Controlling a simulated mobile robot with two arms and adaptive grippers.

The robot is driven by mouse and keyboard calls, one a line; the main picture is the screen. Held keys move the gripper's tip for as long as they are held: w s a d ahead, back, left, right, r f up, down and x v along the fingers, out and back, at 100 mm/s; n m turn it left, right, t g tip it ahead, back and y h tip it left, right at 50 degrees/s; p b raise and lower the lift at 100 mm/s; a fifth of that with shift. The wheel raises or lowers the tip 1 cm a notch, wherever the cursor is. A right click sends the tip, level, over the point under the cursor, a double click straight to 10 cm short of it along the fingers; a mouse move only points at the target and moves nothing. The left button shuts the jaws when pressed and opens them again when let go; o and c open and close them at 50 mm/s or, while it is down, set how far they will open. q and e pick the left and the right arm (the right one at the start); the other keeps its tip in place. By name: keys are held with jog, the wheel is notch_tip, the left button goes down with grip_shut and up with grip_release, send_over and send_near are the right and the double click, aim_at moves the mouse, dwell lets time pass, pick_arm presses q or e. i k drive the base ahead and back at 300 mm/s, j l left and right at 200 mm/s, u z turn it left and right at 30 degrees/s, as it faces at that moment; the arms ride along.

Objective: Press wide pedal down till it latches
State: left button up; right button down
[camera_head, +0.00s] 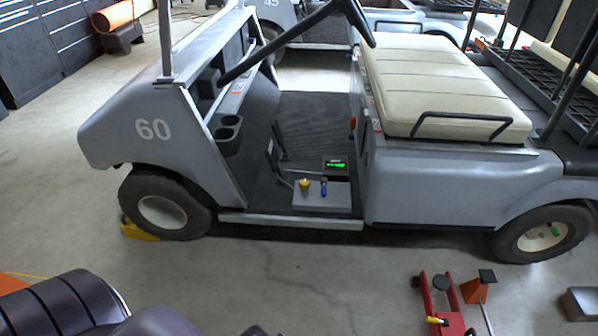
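Two pedals stand up from the dark floor of the grey cart (155,130), left of the seat. One pedal (273,154) is nearer and has a pale edge; a darker upright one (281,138) stands just behind it. Both are small here, and I cannot tell for sure which is the wide pedal or whether it is latched. Neither of my grippers can be made out, and nothing is seen touching the pedals.
A yellow chock (138,231) is at the front wheel. A red jack (441,306) and orange stand (475,291) stand at lower right.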

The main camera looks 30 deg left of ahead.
aim_at(272, 156)
jog(key=i+j, duration=0.2)
jog(key=j, duration=0.2)
jog(key=i+j, duration=0.25)
jog(key=i+j+z, duration=0.1)
jog(key=j, duration=0.4)
jog(key=i+j, duration=0.35)
